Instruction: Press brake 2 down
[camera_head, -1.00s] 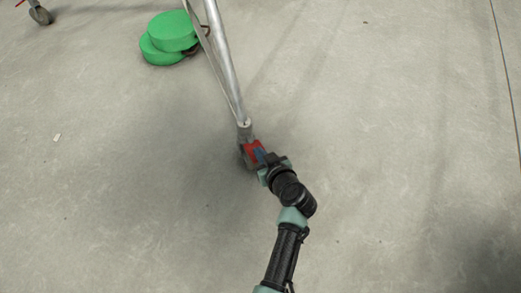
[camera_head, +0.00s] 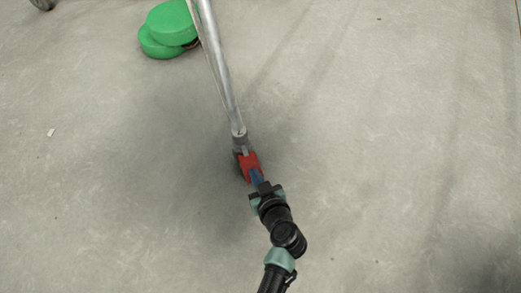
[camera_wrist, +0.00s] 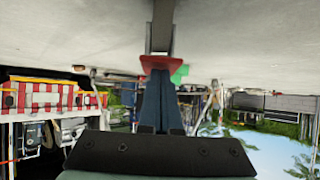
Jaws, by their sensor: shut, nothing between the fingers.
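The brake is a red pedal (camera_head: 249,161) on the caster at the foot of a silver metal pole (camera_head: 222,80). In the wrist view, which looks upside down, the red pedal (camera_wrist: 160,62) lies just beyond the blue fingertips. My gripper (camera_head: 255,172) is shut and empty, with its blue fingers at the near end of the pedal. It also shows in the wrist view (camera_wrist: 157,78). I cannot tell whether the fingertips touch the pedal. Most of the caster wheel is hidden by the pedal.
Green round pads (camera_head: 168,28) lie at the upper left by the pole. Another wheel (camera_head: 43,4) shows at the top left corner. The grey concrete floor (camera_head: 390,150) around the caster is clear. The wrist view shows a red and white striped structure (camera_wrist: 45,95) in the background.

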